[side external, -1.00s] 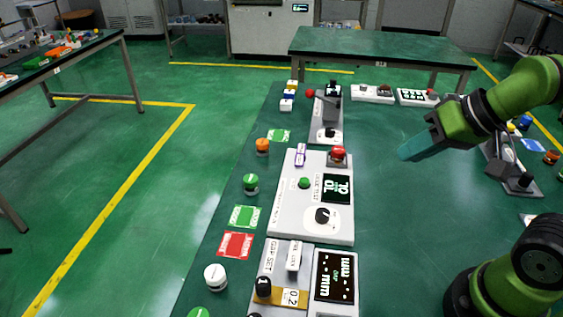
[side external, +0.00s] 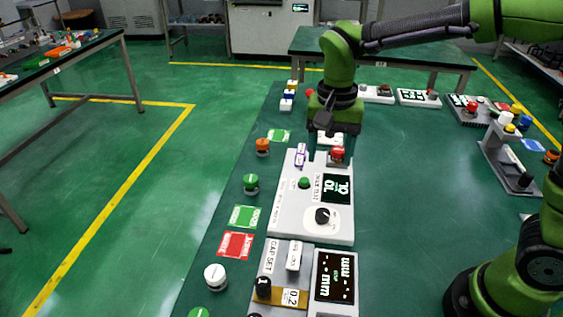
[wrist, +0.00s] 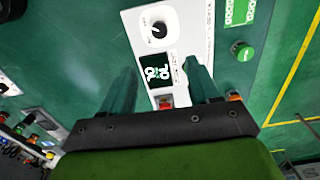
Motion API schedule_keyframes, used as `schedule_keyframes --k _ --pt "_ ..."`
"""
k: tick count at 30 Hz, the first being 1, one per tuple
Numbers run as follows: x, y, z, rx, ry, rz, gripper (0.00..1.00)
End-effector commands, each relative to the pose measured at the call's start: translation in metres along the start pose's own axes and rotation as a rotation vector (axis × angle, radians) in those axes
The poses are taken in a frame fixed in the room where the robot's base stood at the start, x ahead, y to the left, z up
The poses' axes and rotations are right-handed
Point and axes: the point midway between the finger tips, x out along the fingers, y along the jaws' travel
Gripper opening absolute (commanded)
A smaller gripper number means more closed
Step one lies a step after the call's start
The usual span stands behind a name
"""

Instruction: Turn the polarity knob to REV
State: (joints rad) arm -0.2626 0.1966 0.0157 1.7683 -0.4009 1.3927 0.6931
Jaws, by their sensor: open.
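My gripper (side external: 329,150) points down over the far end of the white panel (side external: 285,222), near its red button (side external: 338,154). Its two teal fingers are apart with nothing gripped; they also show spread in the wrist view (wrist: 161,85). A black round knob (side external: 322,215) sits on a white dial at the panel's near end, clear of the fingers. The knob shows in the wrist view (wrist: 159,30), beyond the fingertips. Its lettering is too small to read, so I cannot tell whether it is the polarity knob. My gripper hides much of the device behind the panel.
The panel also has a dark display (side external: 337,188) and a green button (side external: 304,183). A gap-set unit (side external: 335,275) stands nearer. Loose green (side external: 251,182), orange (side external: 262,146) and white (side external: 215,276) buttons line the left edge. The table right of the panel is mostly clear.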

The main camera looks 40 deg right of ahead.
Motion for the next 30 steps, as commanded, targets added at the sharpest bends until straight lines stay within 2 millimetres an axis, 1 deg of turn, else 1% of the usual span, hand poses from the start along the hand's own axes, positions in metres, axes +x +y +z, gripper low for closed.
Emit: schedule_keyframes --k 5,15,18,21,24,30 --pt "0.031 0.001 0.001 -0.001 -0.004 0.005 0.61" --pt "0.106 0.002 0.001 -0.003 -0.004 0.004 0.61" --pt "0.126 0.001 0.001 -0.003 -0.004 0.003 0.61" --pt "0.141 0.001 0.001 -0.003 -0.003 0.002 0.61" --pt "0.152 0.001 0.0 -0.003 -0.002 0.0 0.61" --pt "0.161 0.0 0.0 -0.003 -0.001 -0.003 0.61"
